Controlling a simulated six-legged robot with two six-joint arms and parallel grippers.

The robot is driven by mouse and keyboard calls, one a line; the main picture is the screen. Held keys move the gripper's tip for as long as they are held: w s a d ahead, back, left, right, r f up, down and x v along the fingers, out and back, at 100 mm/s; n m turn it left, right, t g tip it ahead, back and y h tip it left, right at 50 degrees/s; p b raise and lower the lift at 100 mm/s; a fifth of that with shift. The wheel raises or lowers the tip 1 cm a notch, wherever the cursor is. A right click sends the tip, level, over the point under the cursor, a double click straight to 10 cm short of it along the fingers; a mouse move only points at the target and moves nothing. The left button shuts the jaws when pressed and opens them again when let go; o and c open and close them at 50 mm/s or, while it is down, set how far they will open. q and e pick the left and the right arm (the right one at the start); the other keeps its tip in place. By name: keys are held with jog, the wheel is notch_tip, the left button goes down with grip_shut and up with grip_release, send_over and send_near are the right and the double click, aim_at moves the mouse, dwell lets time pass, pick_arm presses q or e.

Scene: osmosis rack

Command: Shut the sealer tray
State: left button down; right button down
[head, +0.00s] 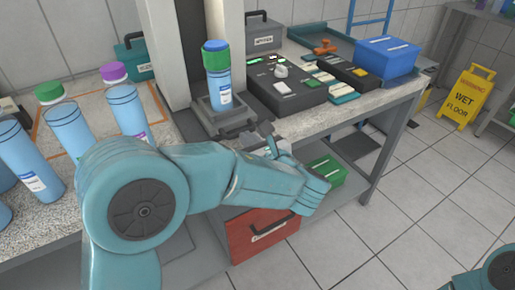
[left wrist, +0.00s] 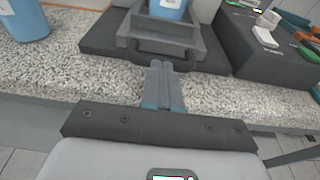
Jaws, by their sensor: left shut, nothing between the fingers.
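The grey sealer tray (head: 207,113) juts out at the foot of the white sealer column (head: 222,40) on the bench. A blue bottle (head: 219,88) with a green and blue cap stands upright in it. In the left wrist view, the tray's front (left wrist: 158,60) with its dark handle faces me, and the lower part of the bottle (left wrist: 168,9) shows above it. My left gripper (left wrist: 162,66) is shut and empty, its fingertips just in front of the handle; I cannot tell whether they touch. It also shows in the head view (head: 262,130), partly hidden by my forearm. My right gripper is out of view.
Several blue bottles (head: 70,131) stand on the bench at left. A black control box (head: 285,88) sits right of the tray, with a blue box (head: 386,57) farther right. Floor is free at right, near a yellow sign (head: 467,95).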

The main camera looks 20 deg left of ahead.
aim_at(234, 125)
pick_arm(q)
jog(key=shift+w+a, duration=0.1)
jog(key=shift+a, duration=0.05)
jog(key=x, duration=0.4)
jog(key=shift+w+a+r+p, duration=0.15)
jog(key=shift+r+p, duration=0.1)
jog(key=shift+p, duration=0.15)
